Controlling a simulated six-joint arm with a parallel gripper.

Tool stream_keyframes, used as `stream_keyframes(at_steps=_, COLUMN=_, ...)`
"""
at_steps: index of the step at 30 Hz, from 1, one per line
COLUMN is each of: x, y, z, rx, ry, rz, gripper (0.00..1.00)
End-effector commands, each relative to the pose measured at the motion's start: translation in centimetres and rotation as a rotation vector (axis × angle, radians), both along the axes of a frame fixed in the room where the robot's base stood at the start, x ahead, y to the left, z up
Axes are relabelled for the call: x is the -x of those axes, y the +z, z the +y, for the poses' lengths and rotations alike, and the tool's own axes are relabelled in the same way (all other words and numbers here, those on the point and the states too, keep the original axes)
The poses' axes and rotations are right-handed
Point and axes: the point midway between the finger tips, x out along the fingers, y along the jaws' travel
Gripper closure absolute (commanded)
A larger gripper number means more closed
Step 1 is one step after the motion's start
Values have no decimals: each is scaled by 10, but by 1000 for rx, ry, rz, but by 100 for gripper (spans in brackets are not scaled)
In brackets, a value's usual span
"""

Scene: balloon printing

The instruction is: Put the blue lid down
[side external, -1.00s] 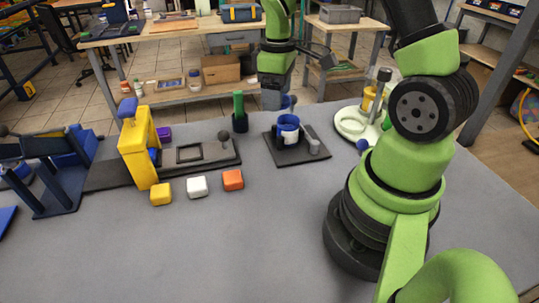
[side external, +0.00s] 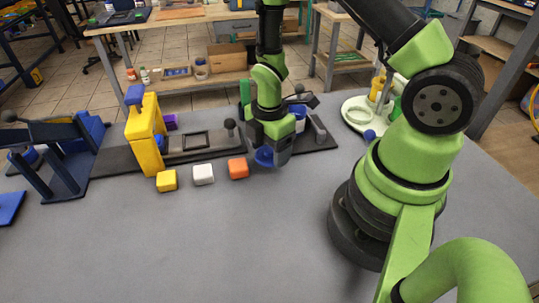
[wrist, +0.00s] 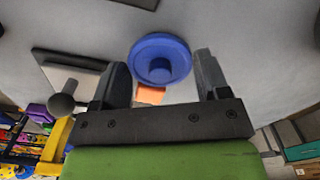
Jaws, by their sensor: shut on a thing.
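The blue lid (side external: 264,157), a round disc with a knob, is at my gripper (side external: 272,153) in the side view, low over the grey table just right of the orange block (side external: 238,167). I cannot tell whether the lid touches the table.
A white block (side external: 203,174) and a yellow block (side external: 167,180) lie left of the orange one. A yellow stand (side external: 145,141) is at the left. A pale green plate (side external: 357,112) is at the back right. The front of the table (side external: 230,245) is clear.

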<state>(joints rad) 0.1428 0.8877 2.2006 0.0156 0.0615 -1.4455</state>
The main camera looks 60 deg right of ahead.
Motion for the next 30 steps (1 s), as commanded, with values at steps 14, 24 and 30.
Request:
stream_keyframes(at_steps=14, x=0, y=-24, z=0, rx=-1, ry=-1, rz=1, gripper=53)
stream_keyframes(at_steps=24, x=0, y=-27, z=0, rx=-3, ry=-1, rz=1, gripper=6)
stream_keyframes(at_steps=30, x=0, y=-27, z=0, rx=-3, ry=-1, rz=1, gripper=6)
